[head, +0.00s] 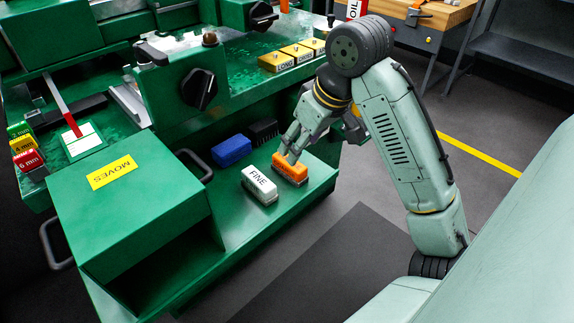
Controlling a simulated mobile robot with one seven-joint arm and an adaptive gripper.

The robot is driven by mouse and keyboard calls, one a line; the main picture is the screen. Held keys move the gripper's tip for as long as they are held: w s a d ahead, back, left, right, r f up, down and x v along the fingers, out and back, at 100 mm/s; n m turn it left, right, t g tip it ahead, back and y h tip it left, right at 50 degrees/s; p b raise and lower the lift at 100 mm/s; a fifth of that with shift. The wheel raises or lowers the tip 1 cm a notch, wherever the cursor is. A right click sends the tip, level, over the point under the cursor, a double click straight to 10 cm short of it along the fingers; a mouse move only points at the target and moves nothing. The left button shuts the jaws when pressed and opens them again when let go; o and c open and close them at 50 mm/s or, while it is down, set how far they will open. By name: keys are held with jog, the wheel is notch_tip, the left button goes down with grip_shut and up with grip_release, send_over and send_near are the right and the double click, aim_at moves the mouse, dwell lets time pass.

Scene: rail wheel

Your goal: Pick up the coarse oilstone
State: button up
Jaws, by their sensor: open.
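A pale grey block marked FINE (259,187) lies on the green shelf (232,226). To its right lies an orange block (289,173) with a paler lower edge. I cannot read any word on it, and no block in view shows a readable COARSE label. My gripper (287,152) is open, pointing down at the orange block's upper left end. Its fingertips are at or just above the block, and I cannot tell if they touch. The fingers partly cover that end.
A blue block (231,151) and a black brush-like block (263,131) lie behind on the shelf. A green machine with black knobs (199,89) and yellow blocks (276,62) rises behind. The shelf's front strip is bare.

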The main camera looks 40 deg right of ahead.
aim_at(289, 168)
jog(key=x, duration=0.8)
jog(key=shift+w+a+f, duration=0.15)
jog(key=shift+w+f, duration=0.15)
jog(key=shift+c, duration=0.4)
grip_shut()
